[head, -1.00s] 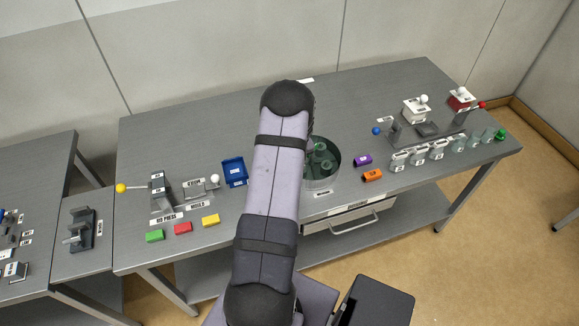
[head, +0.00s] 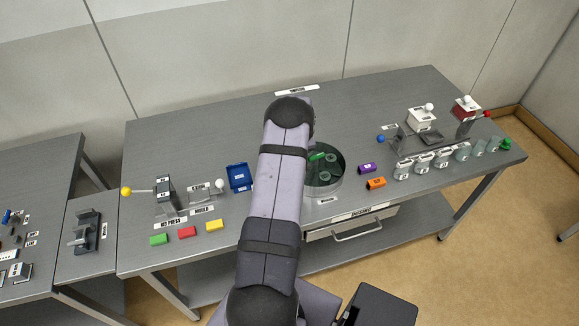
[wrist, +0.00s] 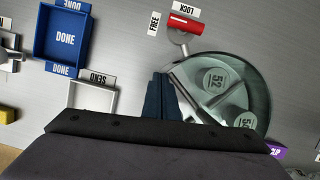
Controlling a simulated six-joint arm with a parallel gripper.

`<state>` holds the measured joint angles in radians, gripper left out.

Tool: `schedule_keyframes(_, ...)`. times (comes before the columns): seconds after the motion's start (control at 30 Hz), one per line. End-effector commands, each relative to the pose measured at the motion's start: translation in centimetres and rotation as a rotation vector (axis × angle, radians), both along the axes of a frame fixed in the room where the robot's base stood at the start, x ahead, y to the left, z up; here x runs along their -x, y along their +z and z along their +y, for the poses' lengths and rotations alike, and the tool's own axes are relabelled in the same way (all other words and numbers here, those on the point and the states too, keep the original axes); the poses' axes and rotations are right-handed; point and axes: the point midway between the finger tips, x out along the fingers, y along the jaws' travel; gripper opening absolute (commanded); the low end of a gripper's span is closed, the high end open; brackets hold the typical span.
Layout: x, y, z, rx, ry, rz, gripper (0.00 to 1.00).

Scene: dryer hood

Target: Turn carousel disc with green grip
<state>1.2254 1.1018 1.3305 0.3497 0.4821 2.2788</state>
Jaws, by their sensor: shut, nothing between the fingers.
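The carousel (head: 334,188) is a round, dark green-tinted drum right of my arm in the head view. A green grip (head: 316,157) shows at its upper left. In the wrist view the carousel (wrist: 262,82) is at the right, with round pieces marked with numbers, one reading 52, under its top. My gripper (wrist: 160,78) is shut and empty, its dark blue fingers at the carousel's left edge; I cannot tell whether they touch it. The green grip is not visible in the wrist view. In the head view my arm hides the gripper.
A red-handled lever (wrist: 185,24) stands above the carousel, with its handle by the LOCK label (wrist: 187,7); the FREE label (wrist: 153,23) is left of it. A blue DONE tray (wrist: 62,38) and a pale SEND frame (wrist: 92,95) lie left. Purple (head: 367,168) and orange (head: 376,183) blocks sit right.

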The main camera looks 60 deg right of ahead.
Motion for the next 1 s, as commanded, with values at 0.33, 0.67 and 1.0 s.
schedule_keyframes(0.33,-0.37,-0.05,-0.94,0.001,0.0,0.0,0.0)
schedule_keyframes(0.67,-0.44,0.03,-1.2,0.001,0.0,0.0,0.0)
schedule_keyframes(1.0,-0.43,0.02,-1.19,0.001,0.0,0.0,0.0)
